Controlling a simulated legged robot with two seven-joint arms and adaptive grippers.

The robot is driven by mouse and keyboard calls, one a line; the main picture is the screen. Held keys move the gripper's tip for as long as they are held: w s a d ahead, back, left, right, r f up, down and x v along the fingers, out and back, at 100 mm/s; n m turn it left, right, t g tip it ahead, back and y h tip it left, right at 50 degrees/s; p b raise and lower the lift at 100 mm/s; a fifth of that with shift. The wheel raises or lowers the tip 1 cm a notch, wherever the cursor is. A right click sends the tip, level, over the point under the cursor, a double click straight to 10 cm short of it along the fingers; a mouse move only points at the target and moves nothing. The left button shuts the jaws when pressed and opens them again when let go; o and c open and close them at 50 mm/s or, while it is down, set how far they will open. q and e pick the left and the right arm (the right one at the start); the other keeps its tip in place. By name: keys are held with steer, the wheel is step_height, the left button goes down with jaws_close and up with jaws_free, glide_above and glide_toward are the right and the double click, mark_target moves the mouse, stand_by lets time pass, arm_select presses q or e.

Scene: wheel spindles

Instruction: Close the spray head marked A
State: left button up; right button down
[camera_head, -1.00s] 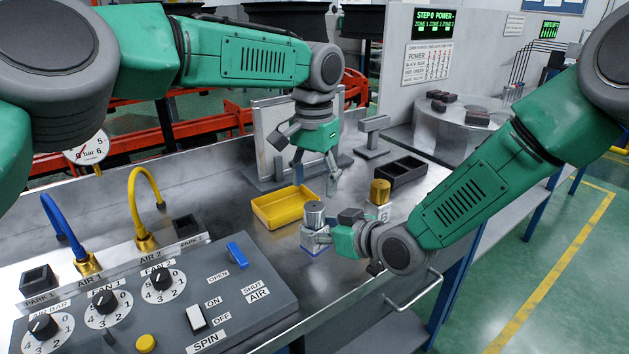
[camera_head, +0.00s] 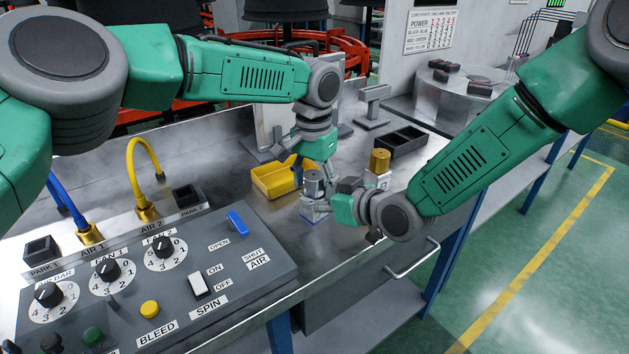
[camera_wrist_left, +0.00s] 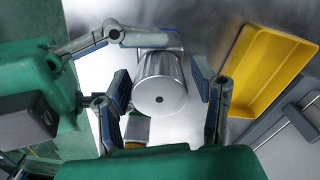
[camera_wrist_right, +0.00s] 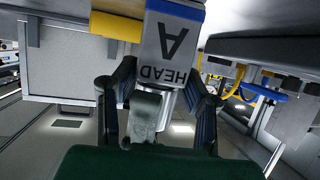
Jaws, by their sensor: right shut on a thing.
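The spray head marked A (camera_head: 313,184) stands upright on the bench, with a silver cylindrical knob on top. Its white label reading HEAD A (camera_wrist_right: 175,50) shows upside down in the right wrist view. My right gripper (camera_head: 322,205) is shut on its body from the right side. My left gripper (camera_head: 314,167) points down from above it, open. In the left wrist view the knob (camera_wrist_left: 160,85) lies between the left fingers, with a visible gap on the right side. Contact on the left side is hard to tell.
A yellow tray (camera_head: 262,191) lies just behind and left of the head. A brass-topped head (camera_head: 380,160) and a black divided box (camera_head: 420,138) stand to the right. The control panel (camera_head: 250,285) with knobs and switches fills the front left.

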mark_target(314, 174)
arm_select(q)
steer(key=c, duration=1.1)
steer(key=m, duration=0.6)
steer(key=shift+m, duration=0.4)
steer(key=o, duration=1.3)
steer(key=shift+r, duration=2.3)
steer(key=o, duration=0.5)
steer(key=shift+o, duration=0.2)
